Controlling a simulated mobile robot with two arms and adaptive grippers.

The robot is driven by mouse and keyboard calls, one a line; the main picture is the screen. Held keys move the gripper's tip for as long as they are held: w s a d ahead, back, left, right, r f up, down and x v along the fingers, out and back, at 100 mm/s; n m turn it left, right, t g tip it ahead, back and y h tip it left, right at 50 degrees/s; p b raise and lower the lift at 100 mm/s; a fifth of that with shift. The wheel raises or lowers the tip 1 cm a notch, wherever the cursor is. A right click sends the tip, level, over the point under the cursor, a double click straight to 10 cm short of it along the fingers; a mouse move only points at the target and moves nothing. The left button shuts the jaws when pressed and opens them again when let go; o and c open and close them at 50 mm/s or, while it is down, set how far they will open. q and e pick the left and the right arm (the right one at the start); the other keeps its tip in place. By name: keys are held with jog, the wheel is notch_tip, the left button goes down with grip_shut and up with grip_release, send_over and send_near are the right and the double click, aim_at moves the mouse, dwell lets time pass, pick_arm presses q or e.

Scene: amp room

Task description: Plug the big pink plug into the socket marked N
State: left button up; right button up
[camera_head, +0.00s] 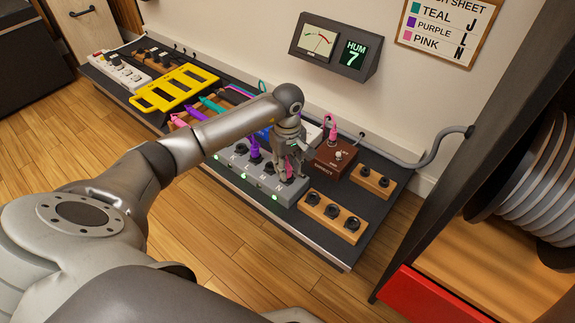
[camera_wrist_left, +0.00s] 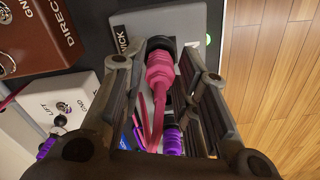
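The big pink plug (camera_head: 282,176) stands at the N end of the grey socket block (camera_head: 246,180). In the left wrist view the pink plug (camera_wrist_left: 160,75) has its tip at a black socket ring (camera_wrist_left: 160,44) and looks seated there. My left gripper (camera_head: 292,160) is above that end of the block. In the wrist view its fingers (camera_wrist_left: 162,80) are apart on both sides of the plug, with gaps visible. A purple plug (camera_head: 254,150) stands in a neighbouring socket. The N mark (camera_head: 263,189) is in front of the pink plug. My right gripper is not in view.
A brown DIRECT box (camera_head: 334,160) with a pink plug (camera_head: 333,131) stands right of the gripper. Wooden blocks with black sockets (camera_head: 333,212) lie nearby. A yellow frame (camera_head: 175,88) and several plugs (camera_head: 197,113) are at left. A meter (camera_head: 335,47) reads HUM 7.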

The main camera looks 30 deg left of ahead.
pick_arm(q)
jog(key=shift+o, duration=1.3)
notch_tip(320, 180, up, 12)
